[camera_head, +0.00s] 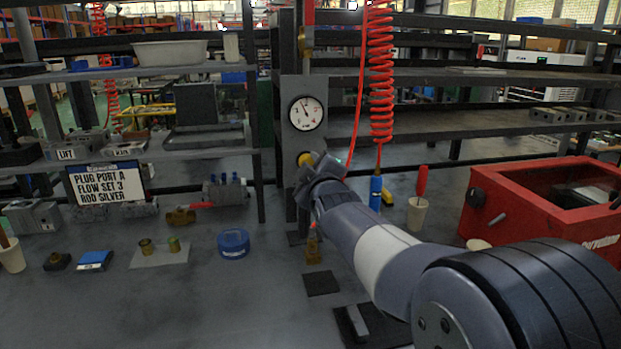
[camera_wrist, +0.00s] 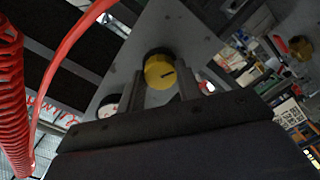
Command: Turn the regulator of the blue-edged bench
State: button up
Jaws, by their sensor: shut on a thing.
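The regulator is a yellow round knob (camera_head: 305,158) on a grey upright panel (camera_head: 291,103), below a white round gauge (camera_head: 306,113). In the wrist view the knob (camera_wrist: 159,71) faces me with a dark pointer mark toward the lower right. My gripper (camera_head: 309,161) reaches the knob from the front right. In the wrist view my gripper's (camera_wrist: 162,84) two fingers stand on either side of the knob, shut on it. The gripper hides part of the knob in the head view. The grey bench top (camera_head: 220,300) lies below; I cannot make out a blue edge.
A red coiled hose (camera_head: 380,70) hangs right of the panel. A red box (camera_head: 540,200) stands at the right. A sign (camera_head: 106,184), a blue round container (camera_head: 233,242) and a brass fitting (camera_head: 313,249) are on the bench.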

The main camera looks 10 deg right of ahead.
jog(key=shift+n+b, duration=0.3)
jog(key=shift+n, duration=0.2)
jog(key=o, duration=1)
jog(key=s, duration=1)
jog(key=shift+s+r, duration=0.1)
jog(key=shift+s, duration=0.3)
jog(key=shift+w, duration=0.1)
jog(key=w, duration=1)
jog(key=shift+w, duration=0.35)
